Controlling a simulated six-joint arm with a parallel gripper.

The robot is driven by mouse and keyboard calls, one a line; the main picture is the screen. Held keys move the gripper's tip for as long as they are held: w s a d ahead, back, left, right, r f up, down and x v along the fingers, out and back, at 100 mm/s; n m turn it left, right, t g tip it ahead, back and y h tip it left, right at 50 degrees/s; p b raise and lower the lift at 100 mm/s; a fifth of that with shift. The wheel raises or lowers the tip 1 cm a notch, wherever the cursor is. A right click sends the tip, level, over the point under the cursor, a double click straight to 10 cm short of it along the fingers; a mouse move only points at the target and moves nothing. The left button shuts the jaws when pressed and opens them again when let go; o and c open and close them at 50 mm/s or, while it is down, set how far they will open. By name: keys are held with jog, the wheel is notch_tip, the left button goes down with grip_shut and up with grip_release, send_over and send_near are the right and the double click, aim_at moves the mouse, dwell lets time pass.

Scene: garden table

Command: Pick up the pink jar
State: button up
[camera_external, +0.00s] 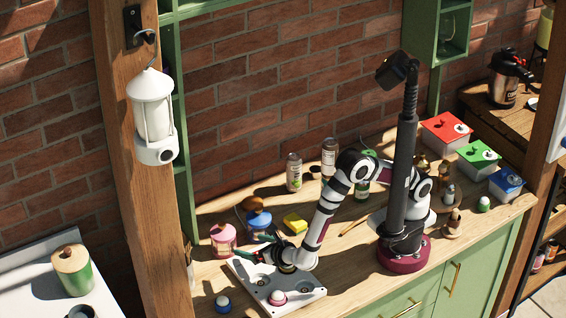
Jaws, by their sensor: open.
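The pink jar (223,240) stands upright on the wooden table, toward its left end, with a pink lid and a glassy pinkish body. My gripper (266,244) is low over the table, to the right of the pink jar and apart from it. Its dark fingers point left, toward the jar, and are open with nothing visible between them. The fingers are small in this view, so their exact gap is hard to see.
A blue-lidded jar (259,222) stands close behind my gripper. A yellow block (295,224) lies to its right. Bottles (294,172) stand behind.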

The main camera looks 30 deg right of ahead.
aim_at(229, 239)
jog(key=x, duration=1.5)
jog(key=shift+w+a, duration=0.1)
grip_shut()
